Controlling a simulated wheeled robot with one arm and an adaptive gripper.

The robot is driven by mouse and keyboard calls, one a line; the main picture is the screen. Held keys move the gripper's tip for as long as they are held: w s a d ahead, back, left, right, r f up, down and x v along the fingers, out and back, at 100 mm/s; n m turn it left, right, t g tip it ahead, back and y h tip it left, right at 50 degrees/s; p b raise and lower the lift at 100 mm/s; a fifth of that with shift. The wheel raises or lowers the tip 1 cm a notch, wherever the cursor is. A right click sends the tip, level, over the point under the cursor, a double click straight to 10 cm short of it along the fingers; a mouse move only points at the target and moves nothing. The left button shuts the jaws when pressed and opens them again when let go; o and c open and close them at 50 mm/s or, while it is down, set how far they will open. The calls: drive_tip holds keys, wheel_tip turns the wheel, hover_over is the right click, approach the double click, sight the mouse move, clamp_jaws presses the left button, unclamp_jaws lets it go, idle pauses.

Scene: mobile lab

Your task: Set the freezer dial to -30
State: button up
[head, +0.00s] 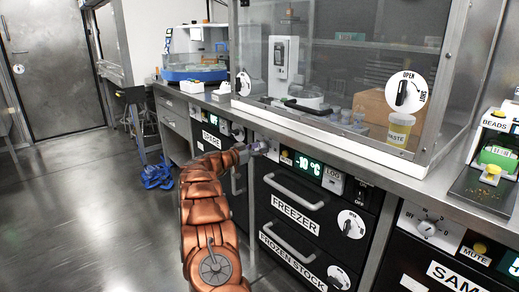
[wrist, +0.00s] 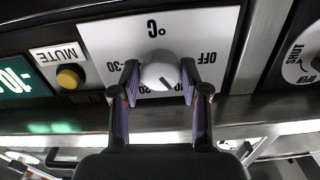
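The freezer dial is a pale round knob (wrist: 160,72) on a white panel (wrist: 205,30), seen upside down in the wrist view. It has a dark pointer mark towards its lower right in that view. "OFF" is printed to its right and a "30" mark to its left; the labels below are partly hidden. My gripper (wrist: 160,82) has one finger on each side of the knob; whether both touch it I cannot tell. In the head view my gripper (head: 256,149) is at the panel above the freezer drawer (head: 291,193), largely hiding the dial. The green display (head: 308,165) reads -10 °C.
A yellow MUTE button (wrist: 70,77) is beside the dial panel. A LOG switch (head: 333,179) and a power switch (head: 361,193) are right of the display. The counter edge (head: 330,155) overhangs the panel. Open floor (head: 100,200) lies left.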

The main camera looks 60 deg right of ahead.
drive_tip(key=c, duration=0.6)
drive_tip(key=shift+c, duration=0.2)
